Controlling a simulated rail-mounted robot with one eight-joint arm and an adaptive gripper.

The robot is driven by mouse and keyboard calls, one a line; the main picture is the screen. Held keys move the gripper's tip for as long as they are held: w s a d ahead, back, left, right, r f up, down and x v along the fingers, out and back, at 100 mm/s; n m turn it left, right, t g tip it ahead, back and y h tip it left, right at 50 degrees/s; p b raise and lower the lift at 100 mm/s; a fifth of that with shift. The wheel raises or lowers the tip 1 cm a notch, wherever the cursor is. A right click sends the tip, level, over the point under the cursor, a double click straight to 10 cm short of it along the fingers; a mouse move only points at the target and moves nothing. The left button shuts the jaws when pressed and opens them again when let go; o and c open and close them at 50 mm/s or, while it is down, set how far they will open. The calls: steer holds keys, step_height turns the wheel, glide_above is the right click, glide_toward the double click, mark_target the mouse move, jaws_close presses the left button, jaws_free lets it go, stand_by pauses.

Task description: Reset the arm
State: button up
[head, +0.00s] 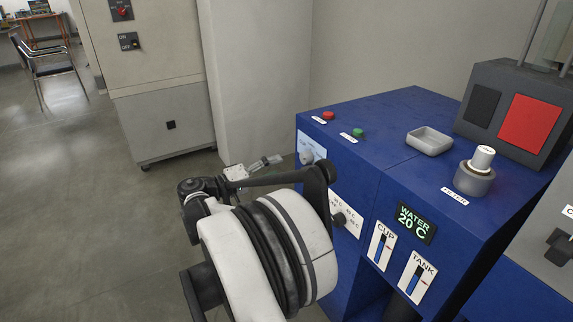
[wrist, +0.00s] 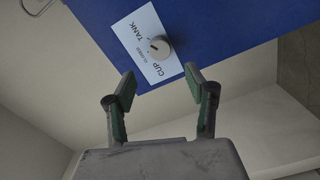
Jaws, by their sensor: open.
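My gripper (head: 267,161) is in front of the left side face of the blue cabinet (head: 390,120), just left of a grey knob (head: 306,157) on a white label plate. In the wrist view my gripper (wrist: 159,82) is open, its two fingers apart with nothing between them. The same knob (wrist: 159,48) shows beyond the fingertips, on a plate marked TANK, CLOSED and CUP. The fingers look apart from the knob. My arm hides part of the cabinet's side in the head view.
A second knob (head: 340,219) sits lower on the cabinet side. The top holds red (head: 328,115) and green (head: 358,132) buttons, a grey tray (head: 429,141) and a white-capped cylinder (head: 482,159). A beige cabinet (head: 165,120) stands behind. Open floor (head: 70,200) lies left.

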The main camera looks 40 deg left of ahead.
steer(key=shift+s+a, duration=0.2)
steer(key=shift+s, duration=0.5)
